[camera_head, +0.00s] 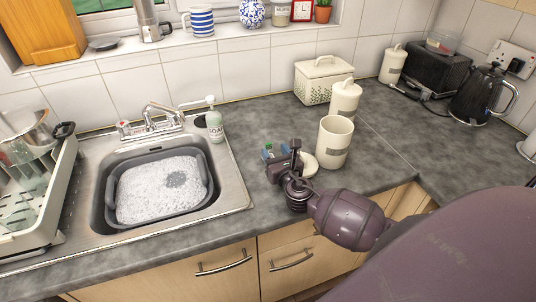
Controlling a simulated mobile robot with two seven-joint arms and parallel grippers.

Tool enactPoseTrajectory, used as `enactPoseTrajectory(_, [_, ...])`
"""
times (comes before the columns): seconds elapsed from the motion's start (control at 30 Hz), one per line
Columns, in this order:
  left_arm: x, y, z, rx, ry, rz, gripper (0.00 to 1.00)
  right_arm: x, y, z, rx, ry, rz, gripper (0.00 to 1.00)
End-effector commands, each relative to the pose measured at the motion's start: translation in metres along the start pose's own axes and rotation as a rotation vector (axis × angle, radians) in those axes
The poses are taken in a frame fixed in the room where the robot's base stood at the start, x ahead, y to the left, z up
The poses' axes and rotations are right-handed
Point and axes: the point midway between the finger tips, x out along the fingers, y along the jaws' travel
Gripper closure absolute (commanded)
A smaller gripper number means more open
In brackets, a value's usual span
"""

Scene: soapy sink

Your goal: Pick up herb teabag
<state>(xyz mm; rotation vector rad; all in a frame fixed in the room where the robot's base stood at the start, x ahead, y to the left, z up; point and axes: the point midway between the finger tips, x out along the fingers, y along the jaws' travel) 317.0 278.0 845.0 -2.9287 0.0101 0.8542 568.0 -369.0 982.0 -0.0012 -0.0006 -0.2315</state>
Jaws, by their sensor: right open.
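My right arm comes in from the right, and its gripper (277,156) is low over the grey counter (250,135), to the right of the sink. The gripper is open. A tiny green and pale item (269,147) shows by its fingertips. It may be the herb teabag, but it is too small and too covered by the gripper to be sure. I cannot tell if the fingers touch it. A round cream piece (309,164), like a lid, lies just right of the gripper, partly hidden. My left gripper is not in view.
An open cream canister (334,142) stands close to the right of the gripper. Behind it are a lidded canister (345,99) and a bread bin (322,80). The sink's foamy basin (108,190) and a soap bottle (214,123) are left. The counter between is clear.

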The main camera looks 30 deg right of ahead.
Motion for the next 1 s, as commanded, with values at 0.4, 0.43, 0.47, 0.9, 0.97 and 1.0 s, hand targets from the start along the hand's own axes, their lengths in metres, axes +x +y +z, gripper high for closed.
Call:
enactPoseTrajectory(0.4, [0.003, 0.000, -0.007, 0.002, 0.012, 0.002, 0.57, 0.035, 0.002, -0.001, 0.002, 0.000, 0.000, 0.47])
enactPoseTrajectory(0.43, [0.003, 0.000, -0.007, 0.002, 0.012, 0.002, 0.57, 0.039, 0.002, -0.002, 0.001, 0.000, -0.001, 0.47])
enactPoseTrajectory(0.47, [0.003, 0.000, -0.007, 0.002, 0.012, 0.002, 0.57, 0.043, 0.002, -0.002, 0.001, -0.001, -0.001, 0.47])
enactPoseTrajectory(0.9, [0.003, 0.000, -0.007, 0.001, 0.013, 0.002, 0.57, 0.069, 0.002, -0.004, 0.001, 0.001, -0.001, 0.47])
enactPoseTrajectory(0.97, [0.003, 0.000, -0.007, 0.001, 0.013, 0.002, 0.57, 0.068, 0.002, -0.004, 0.001, 0.001, -0.001, 0.47])
enactPoseTrajectory(1.0, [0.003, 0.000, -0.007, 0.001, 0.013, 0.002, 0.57, 0.068, 0.002, -0.004, 0.001, 0.001, -0.001, 0.50])
